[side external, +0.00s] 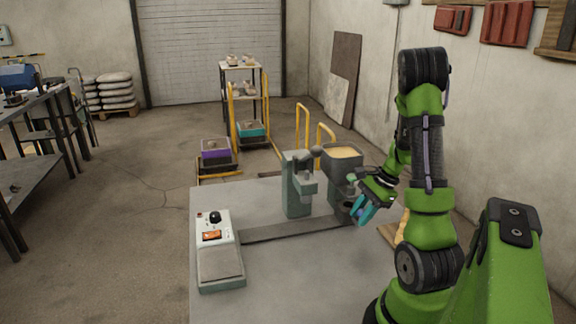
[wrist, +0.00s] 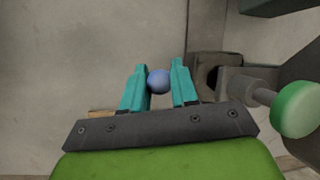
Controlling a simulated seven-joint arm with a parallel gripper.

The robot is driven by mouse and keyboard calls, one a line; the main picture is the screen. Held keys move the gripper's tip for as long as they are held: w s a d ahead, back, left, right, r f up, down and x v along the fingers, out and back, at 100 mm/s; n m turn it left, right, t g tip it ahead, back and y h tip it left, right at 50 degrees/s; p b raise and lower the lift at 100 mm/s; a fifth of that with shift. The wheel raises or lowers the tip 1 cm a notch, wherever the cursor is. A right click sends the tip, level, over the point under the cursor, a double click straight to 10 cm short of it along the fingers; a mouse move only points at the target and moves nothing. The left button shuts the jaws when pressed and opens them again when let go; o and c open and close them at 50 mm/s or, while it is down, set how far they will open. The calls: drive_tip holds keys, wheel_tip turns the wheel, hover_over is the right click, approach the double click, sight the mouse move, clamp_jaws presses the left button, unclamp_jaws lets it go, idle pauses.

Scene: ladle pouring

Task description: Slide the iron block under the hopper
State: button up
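My gripper (side external: 362,211) is low over the right part of the grey table, beside the hopper. In the wrist view its teal fingers (wrist: 159,85) stand on both sides of a small blue ball (wrist: 159,81) and appear to touch it. I cannot see whether the ball is attached to anything below. The grey hopper (side external: 343,176) has yellowish material in its top and stands right of a grey upright frame (side external: 296,190). I cannot pick out a separate iron block with certainty; the space under the hopper is partly hidden by my gripper.
A flat dark strip (side external: 290,231) runs along the table from a scale with a control box (side external: 220,263) towards the hopper. A green round knob (wrist: 296,109) on a grey rod is close at the right in the wrist view. The table front (side external: 290,290) is clear.

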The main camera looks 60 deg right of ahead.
drive_tip(key=o, duration=0.4)
drive_tip(key=shift+s+d, duration=0.15)
drive_tip(key=v, duration=1.7)
drive_tip(key=shift+s, duration=0.1)
drive_tip(key=w+a+n+h, duration=0.2)
drive_tip(key=w+a+n, duration=0.95)
drive_tip(key=a, duration=0.55)
drive_tip(key=a+r+n+t, duration=0.1)
drive_tip(key=a+n, duration=0.2)
drive_tip(key=a, duration=0.2)
drive_tip(key=a+r+n+t+y, duration=0.1)
drive_tip(key=a+n, duration=0.1)
drive_tip(key=a, duration=0.4)
drive_tip(key=a+r+n+t, duration=0.1)
drive_tip(key=a+r+n, duration=0.1)
drive_tip(key=a, duration=0.4)
drive_tip(key=shift+a+n, duration=0.2)
drive_tip(key=shift+n, duration=0.65)
